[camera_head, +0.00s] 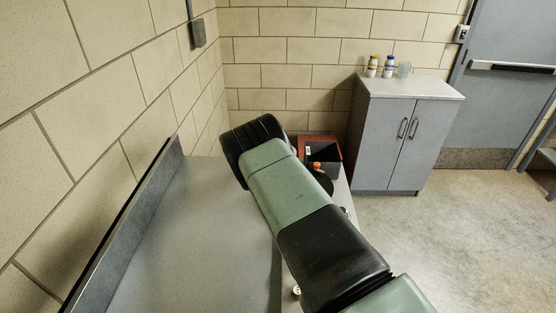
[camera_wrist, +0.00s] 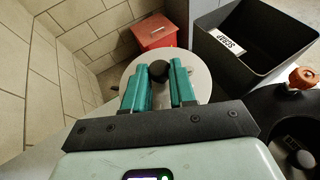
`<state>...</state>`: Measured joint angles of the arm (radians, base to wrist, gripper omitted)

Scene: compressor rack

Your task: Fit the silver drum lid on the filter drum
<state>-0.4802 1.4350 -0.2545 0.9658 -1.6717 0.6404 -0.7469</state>
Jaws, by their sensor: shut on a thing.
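In the wrist view my gripper (camera_wrist: 160,72) has its teal fingers shut on the dark round knob of the silver drum lid (camera_wrist: 198,82). The lid is a pale round disc below the fingertips and looks roughly level. The filter drum cannot be made out; anything under the lid is hidden by it, so I cannot tell whether the lid rests on something or hangs free. In the head view my arm hides the gripper and the lid.
A black bin marked SCRAP (camera_wrist: 258,45) stands right of the lid, and a red box (camera_wrist: 155,34) behind it. A black round body (camera_wrist: 275,125) with an orange-red knob (camera_wrist: 303,78) is at right. A grey cabinet (camera_head: 393,140) stands farther back; the grey worktop (camera_head: 185,245) is clear.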

